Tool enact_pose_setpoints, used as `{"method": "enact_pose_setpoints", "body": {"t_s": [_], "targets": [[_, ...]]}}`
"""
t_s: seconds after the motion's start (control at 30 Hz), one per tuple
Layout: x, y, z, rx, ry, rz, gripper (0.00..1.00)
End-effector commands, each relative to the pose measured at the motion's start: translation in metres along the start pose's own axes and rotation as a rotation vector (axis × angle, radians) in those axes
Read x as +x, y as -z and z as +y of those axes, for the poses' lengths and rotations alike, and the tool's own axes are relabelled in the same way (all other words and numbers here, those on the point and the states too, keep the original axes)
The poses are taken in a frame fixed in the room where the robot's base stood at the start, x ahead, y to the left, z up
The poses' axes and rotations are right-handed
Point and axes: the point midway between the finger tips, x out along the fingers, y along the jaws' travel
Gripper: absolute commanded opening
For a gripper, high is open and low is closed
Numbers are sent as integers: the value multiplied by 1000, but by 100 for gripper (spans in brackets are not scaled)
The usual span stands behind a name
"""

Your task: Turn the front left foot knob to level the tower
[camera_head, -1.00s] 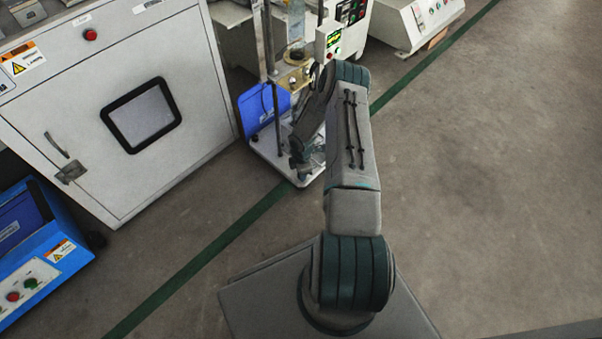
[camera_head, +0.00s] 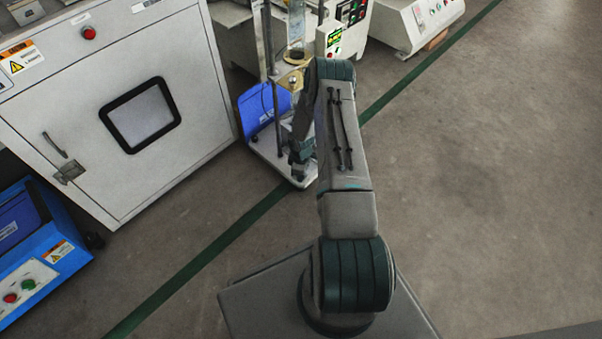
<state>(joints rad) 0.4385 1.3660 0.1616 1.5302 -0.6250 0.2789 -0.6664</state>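The tower (camera_head: 268,62) stands on the floor at top centre, with upright posts and a pale base plate (camera_head: 268,152). Its right part is hidden behind my arm. A small dark foot knob (camera_head: 255,139) shows at the base plate's left corner. My gripper (camera_head: 298,176) is low over the base plate's near corner, pointing down. It is small and dark here, and its fingers cannot be made out, so I cannot tell whether it is open or touches anything. Any knob at that near corner is hidden by it.
A blue panel (camera_head: 262,108) stands on the base plate's left side. A large white cabinet (camera_head: 190,140) stands close on the left, with a blue machine (camera_head: 35,250) below it. White machines (camera_head: 405,22) are behind. The floor at right (camera_head: 500,180) is clear.

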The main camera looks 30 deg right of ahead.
Motion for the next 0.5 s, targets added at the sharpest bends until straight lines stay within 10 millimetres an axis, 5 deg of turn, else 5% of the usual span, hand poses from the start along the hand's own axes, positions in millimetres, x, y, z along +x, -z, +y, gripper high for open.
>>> {"method": "enact_pose_setpoints", "body": {"t_s": [0.37, 0.4, 0.5], "targets": [[0, 1, 0, 3, -1, 2, 2], [0, 1, 0, 3, -1, 2, 33], [0, 1, 0, 3, -1, 2, 47]]}}
